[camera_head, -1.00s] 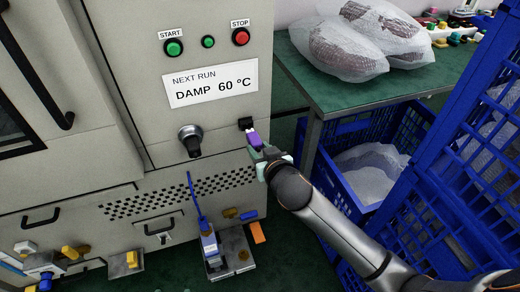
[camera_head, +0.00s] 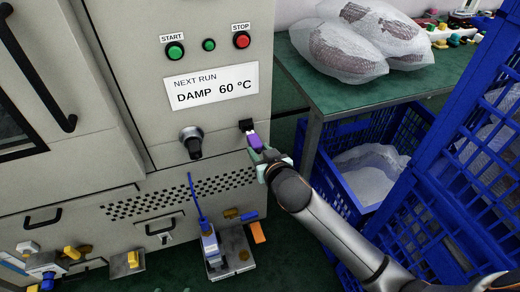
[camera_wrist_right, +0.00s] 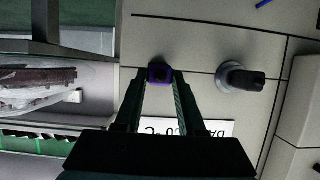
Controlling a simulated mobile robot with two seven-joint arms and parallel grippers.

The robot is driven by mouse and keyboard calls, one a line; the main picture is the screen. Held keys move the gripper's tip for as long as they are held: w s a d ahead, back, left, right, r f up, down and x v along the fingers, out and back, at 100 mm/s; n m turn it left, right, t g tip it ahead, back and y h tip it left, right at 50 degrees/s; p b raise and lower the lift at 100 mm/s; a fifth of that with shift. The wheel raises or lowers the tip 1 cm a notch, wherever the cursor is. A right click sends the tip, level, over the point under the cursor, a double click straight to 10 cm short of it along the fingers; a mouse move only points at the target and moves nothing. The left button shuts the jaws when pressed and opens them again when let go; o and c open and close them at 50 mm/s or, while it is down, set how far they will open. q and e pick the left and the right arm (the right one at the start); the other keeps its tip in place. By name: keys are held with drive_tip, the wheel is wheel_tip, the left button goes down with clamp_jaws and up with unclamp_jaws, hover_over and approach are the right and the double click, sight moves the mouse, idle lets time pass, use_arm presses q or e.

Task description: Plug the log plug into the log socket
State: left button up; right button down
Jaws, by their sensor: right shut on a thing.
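The log plug (camera_head: 254,141) is a small purple block with a pale tip. My right gripper (camera_head: 258,147) is shut on it, and the tip points up-left at the log socket (camera_head: 246,125), a small black block on the machine's front panel. The tip is very close to the socket; I cannot tell whether it touches or has entered. In the right wrist view the purple plug (camera_wrist_right: 160,73) sits between the fingertips (camera_wrist_right: 160,80), and the socket cannot be made out behind it. My left gripper is not in view.
A dark knob (camera_head: 191,141) protrudes from the panel left of the plug. A green table (camera_head: 340,92) with wrapped bundles stands to the right, above a blue crate (camera_head: 345,190). A taller blue crate stack (camera_head: 465,190) rises at far right. A metal plate (camera_head: 238,255) carries a blue-and-white part below.

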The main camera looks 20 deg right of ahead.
sight(257, 145)
drive_tip(key=shift+w, duration=0.1)
drive_tip(key=shift+w, duration=1.35)
drive_tip(key=shift+c, duration=2.1)
unclamp_jaws()
drive_tip(key=p+v, duration=0.2)
drive_tip(key=v, duration=1)
drive_tip(key=shift+s+r, duration=0.15)
drive_tip(key=shift+s, duration=0.05)
